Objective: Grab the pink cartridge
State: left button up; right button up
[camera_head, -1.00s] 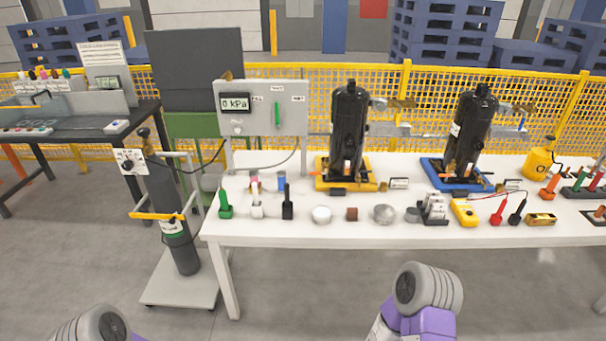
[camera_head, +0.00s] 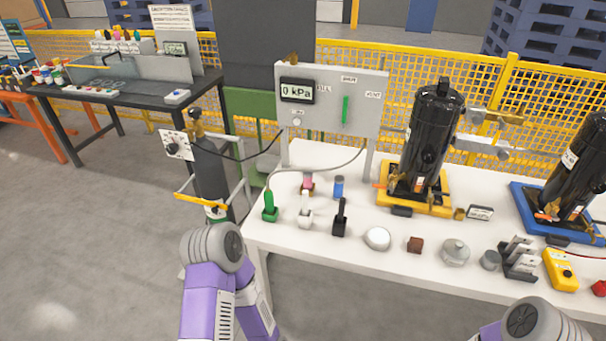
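A small pink cartridge (camera_head: 308,180) stands upright on the white table (camera_head: 330,245), behind the row of tools and below the grey gauge panel (camera_head: 332,100). Its lower part is brownish and too small to make out clearly. A blue cylinder (camera_head: 339,187) stands just to its right. Parts of both my arms show at the bottom of the view, purple with grey joints, in front of the table. Neither gripper is in view, and nothing touches the pink cartridge.
A green-handled tool (camera_head: 269,207), a white one (camera_head: 305,213) and a black one (camera_head: 340,220) stand in front of the cartridge. A grey hose passes close to it. A gas cylinder (camera_head: 209,170) on a cart stands left of the table. Black compressors (camera_head: 428,145) stand right.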

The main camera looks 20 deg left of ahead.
aim_at(308, 176)
jog(key=u, duration=0.65)
jog(key=i, duration=0.65)
jog(key=u, duration=0.7)
